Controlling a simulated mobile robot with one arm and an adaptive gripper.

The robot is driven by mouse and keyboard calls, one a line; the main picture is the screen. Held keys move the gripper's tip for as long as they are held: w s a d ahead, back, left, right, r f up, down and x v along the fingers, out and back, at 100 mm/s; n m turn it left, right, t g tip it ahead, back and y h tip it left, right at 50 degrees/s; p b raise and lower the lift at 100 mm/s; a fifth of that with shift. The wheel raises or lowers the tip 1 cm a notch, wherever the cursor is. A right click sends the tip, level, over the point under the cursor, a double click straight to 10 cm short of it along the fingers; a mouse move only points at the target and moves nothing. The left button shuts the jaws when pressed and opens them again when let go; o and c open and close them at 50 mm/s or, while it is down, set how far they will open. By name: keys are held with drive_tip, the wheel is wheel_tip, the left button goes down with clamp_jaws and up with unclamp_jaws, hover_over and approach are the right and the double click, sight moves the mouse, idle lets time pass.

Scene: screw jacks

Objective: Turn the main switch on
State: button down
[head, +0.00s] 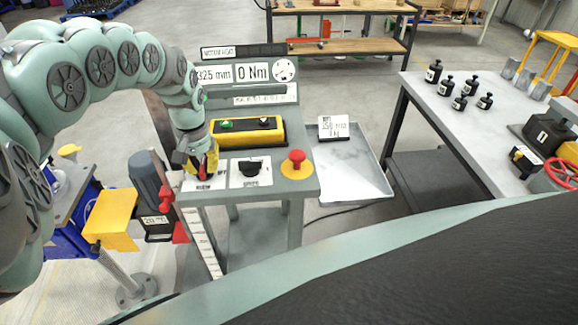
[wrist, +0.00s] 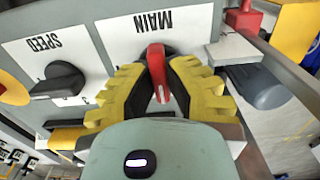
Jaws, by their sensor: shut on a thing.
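The main switch has a red handle (wrist: 158,72) on a white plate marked MAIN (wrist: 118,40) in the wrist view. My gripper (wrist: 156,84) is shut on the red handle, with a yellow-padded finger on each side of it. The handle lies along the plate's up-down direction in the wrist view. In the head view my gripper (head: 203,168) covers most of the switch at the left end of the grey desk (head: 300,192), so the handle shows little there.
A black speed knob (head: 251,168) and a red mushroom button (head: 297,158) on yellow sit to the right. Behind is a yellow box (head: 270,130) with a green button, below a display reading 0 Nm (head: 252,73). A grey motor (head: 148,178) stands close on the left.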

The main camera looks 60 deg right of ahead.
drive_tip(key=c, duration=1)
unclamp_jaws()
